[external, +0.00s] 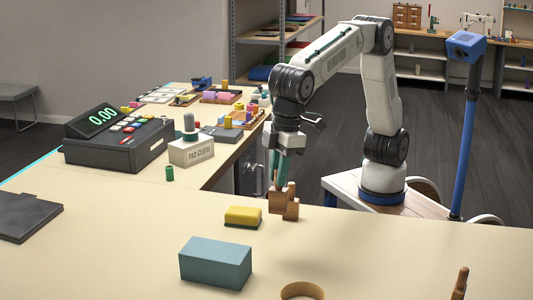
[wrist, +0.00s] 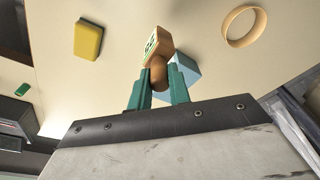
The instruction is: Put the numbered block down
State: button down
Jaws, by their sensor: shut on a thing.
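The numbered block (external: 290,207) is a brown wooden piece with a stubby, stepped shape. In the wrist view the block (wrist: 160,41) shows a pale face with green marks, too small to read. My gripper (external: 279,184) points down with its green fingers shut on the block's rounded end. In the wrist view the gripper (wrist: 160,78) has one finger on each side of it. The block is over the cream counter (external: 370,262), just right of the yellow sponge. I cannot tell whether its underside touches the counter.
The yellow sponge (external: 243,216) lies close to the block's left. A blue-grey box (external: 215,262) and a tan ring (external: 302,291) are nearer the camera. A cash register (external: 118,135) and a small green cylinder (external: 170,173) are at left. The counter's right side is mostly clear.

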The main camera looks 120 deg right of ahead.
jog(key=w+a+f, duration=0.3)
jog(key=w+f, duration=0.1)
jog(key=w, duration=0.7)
jog(key=shift+f, duration=0.25)
jog(key=shift+a+f, duration=0.1)
jog(key=shift+f, duration=0.05)
jog(key=c, duration=1.3)
grip_release()
notch_tip(320, 180, up, 12)
jog(key=s, duration=0.2)
